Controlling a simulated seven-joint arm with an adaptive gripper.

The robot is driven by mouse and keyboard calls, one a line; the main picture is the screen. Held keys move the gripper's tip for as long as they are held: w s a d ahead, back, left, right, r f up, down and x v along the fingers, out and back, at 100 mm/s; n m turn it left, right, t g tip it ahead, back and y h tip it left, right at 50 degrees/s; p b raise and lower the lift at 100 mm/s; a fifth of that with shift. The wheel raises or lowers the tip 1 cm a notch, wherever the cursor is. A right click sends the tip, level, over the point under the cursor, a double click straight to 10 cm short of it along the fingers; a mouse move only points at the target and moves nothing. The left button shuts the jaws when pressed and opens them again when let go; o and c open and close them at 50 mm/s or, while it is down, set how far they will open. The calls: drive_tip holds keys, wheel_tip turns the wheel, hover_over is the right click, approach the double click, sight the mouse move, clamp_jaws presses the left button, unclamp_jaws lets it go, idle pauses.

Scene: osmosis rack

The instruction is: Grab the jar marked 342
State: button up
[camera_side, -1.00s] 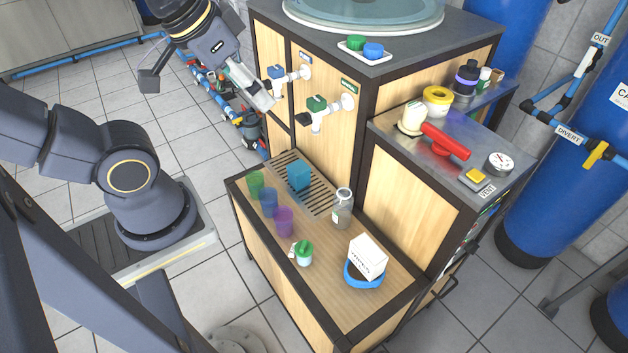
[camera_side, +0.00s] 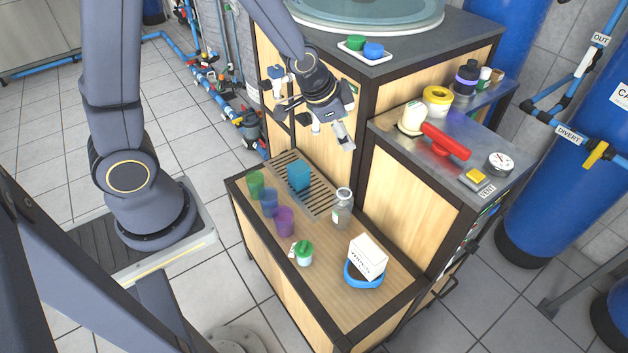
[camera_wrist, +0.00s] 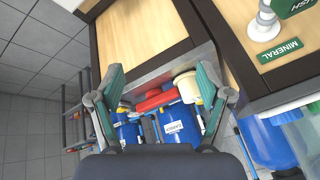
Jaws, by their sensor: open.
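No marking 342 can be read on any jar. A clear glass jar with a grey lid (camera_side: 342,208) stands upright on the lower wooden counter, beside the slatted drain, with a pale label too small to read. A small white jar with a green lid (camera_side: 303,255) stands nearer the front. My gripper (camera_side: 338,133) is in the air in front of the tall cabinet, above and behind both jars. The wrist view shows its two fingers (camera_wrist: 162,85) spread and empty, with neither jar in sight.
Green, blue and purple cups (camera_side: 269,201) line the counter's left side. A teal block (camera_side: 299,176) sits on the drain (camera_side: 318,197). A wipes box (camera_side: 367,257) stands in a blue ring at right. Taps and the raised metal shelf (camera_side: 450,174) are near my gripper.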

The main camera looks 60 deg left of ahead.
wheel_tip(320, 180, down, 12)
drive_tip(key=s+m+g, duration=0.1)
drive_tip(key=s+g, duration=0.1)
drive_tip(key=g, duration=0.4)
hover_over(304, 245)
wheel_tip(304, 245, down, 12)
wheel_tip(304, 245, down, 10)
drive_tip(key=shift+s+a+f, duration=0.1)
drive_tip(key=shift+f, duration=3)
drive_tip(key=c, duration=1.2)
drive_tip(key=shift+c, duration=0.2)
drive_tip(key=shift+r, duration=0.2)
